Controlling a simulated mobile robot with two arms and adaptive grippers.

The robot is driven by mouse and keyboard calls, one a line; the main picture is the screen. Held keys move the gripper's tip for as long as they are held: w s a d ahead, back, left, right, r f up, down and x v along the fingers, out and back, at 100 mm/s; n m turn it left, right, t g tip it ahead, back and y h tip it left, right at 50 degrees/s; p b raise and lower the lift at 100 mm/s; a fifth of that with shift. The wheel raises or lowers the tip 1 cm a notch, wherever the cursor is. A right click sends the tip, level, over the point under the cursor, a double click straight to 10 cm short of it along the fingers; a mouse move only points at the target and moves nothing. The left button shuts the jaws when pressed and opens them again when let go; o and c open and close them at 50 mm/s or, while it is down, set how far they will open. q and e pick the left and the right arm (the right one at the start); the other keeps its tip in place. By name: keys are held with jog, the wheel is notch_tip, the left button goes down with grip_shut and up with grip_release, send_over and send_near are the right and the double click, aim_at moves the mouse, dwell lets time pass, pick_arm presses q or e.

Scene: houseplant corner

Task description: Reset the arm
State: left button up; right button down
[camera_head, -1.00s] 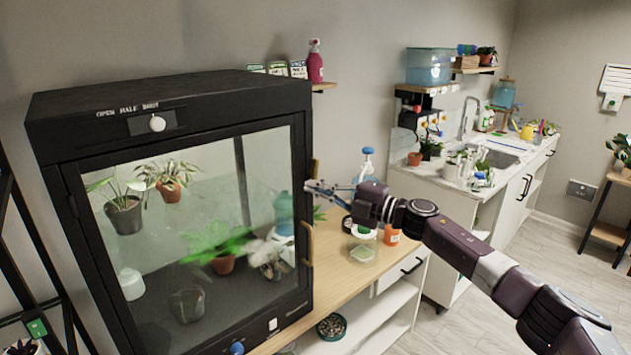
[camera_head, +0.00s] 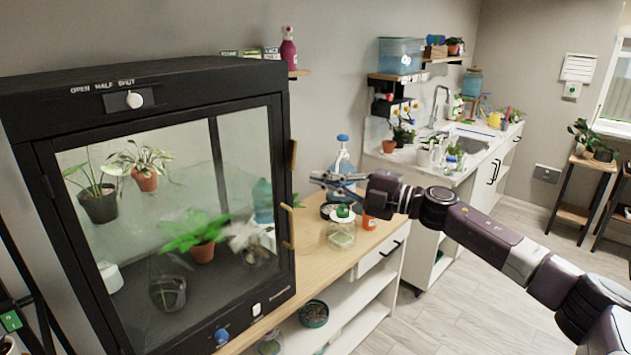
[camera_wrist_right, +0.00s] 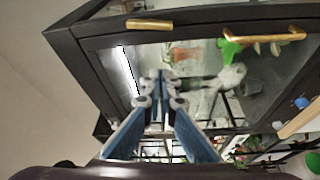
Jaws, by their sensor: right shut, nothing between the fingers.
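My right arm (camera_head: 485,228) reaches in from the right in the head view. Its gripper (camera_head: 318,177) is shut and empty, above the wooden bench just right of the black glass-fronted cabinet (camera_head: 150,95). The cabinet door is closed, with potted plants behind its glass. In the right wrist view the blue fingers (camera_wrist_right: 158,95) point toward the cabinet's glass and brass handles (camera_wrist_right: 262,38), with nothing between them. Whether they touch the glass cannot be told. My left gripper is not in view.
A blue-capped bottle (camera_head: 343,155), an orange container (camera_head: 369,222) and a clear box (camera_head: 341,236) stand on the bench (camera_head: 315,262) near the gripper. A sink counter (camera_head: 408,158) stands behind. The floor (camera_head: 440,315) at the lower right is open.

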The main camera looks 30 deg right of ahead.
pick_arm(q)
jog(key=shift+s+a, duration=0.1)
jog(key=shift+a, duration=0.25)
